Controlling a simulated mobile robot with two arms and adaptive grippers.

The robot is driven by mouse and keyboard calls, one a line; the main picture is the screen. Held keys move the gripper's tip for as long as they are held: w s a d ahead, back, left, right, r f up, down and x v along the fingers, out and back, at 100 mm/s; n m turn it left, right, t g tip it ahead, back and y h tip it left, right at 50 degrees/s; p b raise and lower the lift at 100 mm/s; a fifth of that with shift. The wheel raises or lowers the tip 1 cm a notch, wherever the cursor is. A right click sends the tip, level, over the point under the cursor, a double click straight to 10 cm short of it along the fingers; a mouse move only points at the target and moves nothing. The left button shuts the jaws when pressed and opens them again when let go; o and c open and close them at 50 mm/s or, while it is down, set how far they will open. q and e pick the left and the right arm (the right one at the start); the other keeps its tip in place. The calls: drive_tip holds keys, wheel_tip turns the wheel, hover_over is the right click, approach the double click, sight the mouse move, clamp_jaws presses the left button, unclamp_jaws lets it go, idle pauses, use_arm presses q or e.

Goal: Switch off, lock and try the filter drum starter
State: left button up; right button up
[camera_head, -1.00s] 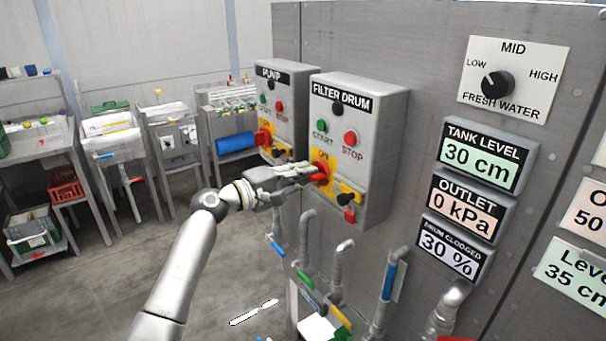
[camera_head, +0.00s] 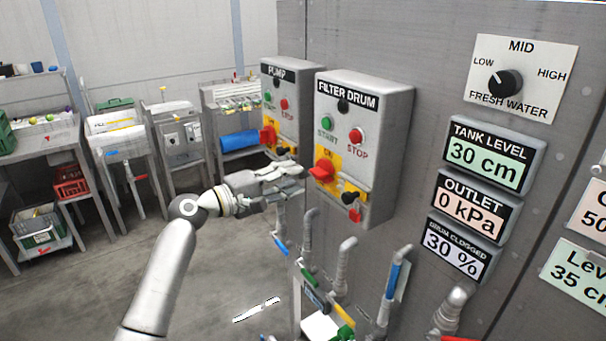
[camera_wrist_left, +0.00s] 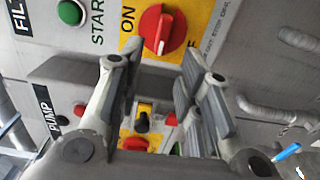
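The filter drum starter (camera_head: 362,110) is a grey box with a green START button (camera_head: 326,124), a red STOP button (camera_head: 356,135) and a red rotary handle (camera_head: 323,171) on a yellow plate. Below the handle are a black-and-yellow piece (camera_head: 352,194) and a red piece (camera_head: 355,215). The handle also shows in the left wrist view (camera_wrist_left: 165,32), with ON beside it; its exact setting is hard to tell. My left gripper (camera_head: 303,180) is just left of the handle and apart from it. Its fingers are open and empty in the wrist view (camera_wrist_left: 162,62). My right gripper is out of view.
The similar pump starter (camera_head: 308,90) stands close on the left, with its own red handle (camera_head: 268,136). Pipes with a blue valve handle (camera_head: 392,281) rise below the starters. Display panels (camera_head: 490,155) are on the right. The floor at left is open before the benches.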

use_arm(q)
drive_tip(key=v, duration=0.7)
